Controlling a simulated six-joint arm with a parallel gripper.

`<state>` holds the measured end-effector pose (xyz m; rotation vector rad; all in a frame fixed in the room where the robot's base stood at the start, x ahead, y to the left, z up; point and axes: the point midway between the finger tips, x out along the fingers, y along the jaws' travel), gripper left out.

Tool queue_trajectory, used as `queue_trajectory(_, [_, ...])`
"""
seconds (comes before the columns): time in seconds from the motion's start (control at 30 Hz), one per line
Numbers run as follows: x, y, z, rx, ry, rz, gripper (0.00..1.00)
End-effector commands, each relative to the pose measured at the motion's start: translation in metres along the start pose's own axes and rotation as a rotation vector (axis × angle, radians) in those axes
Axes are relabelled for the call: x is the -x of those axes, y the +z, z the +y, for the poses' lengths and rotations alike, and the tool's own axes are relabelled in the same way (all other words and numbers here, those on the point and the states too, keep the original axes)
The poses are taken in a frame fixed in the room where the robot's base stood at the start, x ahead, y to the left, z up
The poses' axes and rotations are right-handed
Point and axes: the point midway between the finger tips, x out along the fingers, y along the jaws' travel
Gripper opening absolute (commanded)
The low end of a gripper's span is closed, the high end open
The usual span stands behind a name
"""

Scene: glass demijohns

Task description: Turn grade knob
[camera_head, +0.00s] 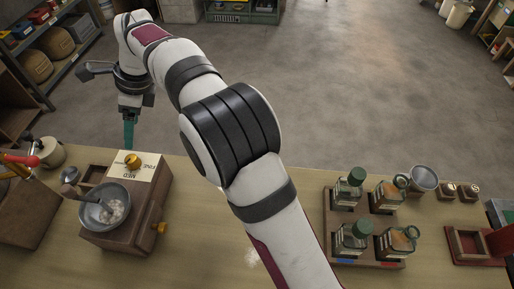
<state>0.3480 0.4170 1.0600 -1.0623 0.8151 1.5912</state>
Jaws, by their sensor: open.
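A wooden grinder box (148,215) stands on the table at the left. A pale label plate (148,174) on its top reads "FINE" and "MED". A round brass knob (133,161) sits on this plate. A second, smaller brass knob (160,228) is on the box's right side. My gripper (129,138) points down with green fingers, appearing just behind the knob and the box's far edge. It is open, with no object visible in it. The gap between its fingers is hard to see from here, and I cannot tell its height above the table.
A grey bowl with pale powder (108,214) sits at the box's front. Another wooden box (25,215) with a red-handled part stands at far left. My arm crosses the middle. Shelves (45,60) stand at back left.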

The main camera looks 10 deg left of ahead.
Motion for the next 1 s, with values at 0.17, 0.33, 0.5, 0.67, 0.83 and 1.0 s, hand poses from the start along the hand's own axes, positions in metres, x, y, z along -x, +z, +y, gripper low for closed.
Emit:
queue_trajectory(0.17, [0.05, -0.003, 0.0, 0.003, -0.005, 0.001, 0.75])
queue_trajectory(0.33, [0.078, -0.042, 0.01, 0.081, -0.019, 0.029, 0.75])
queue_trajectory(0.5, [0.102, -0.08, 0.025, 0.161, -0.029, 0.058, 0.75])
queue_trajectory(0.67, [0.122, -0.115, 0.046, 0.238, -0.034, 0.085, 0.75])
queue_trajectory(0.83, [0.138, -0.15, 0.074, 0.318, -0.033, 0.113, 0.75])
queue_trajectory(1.0, [0.149, -0.183, 0.107, 0.401, -0.026, 0.141, 0.75])
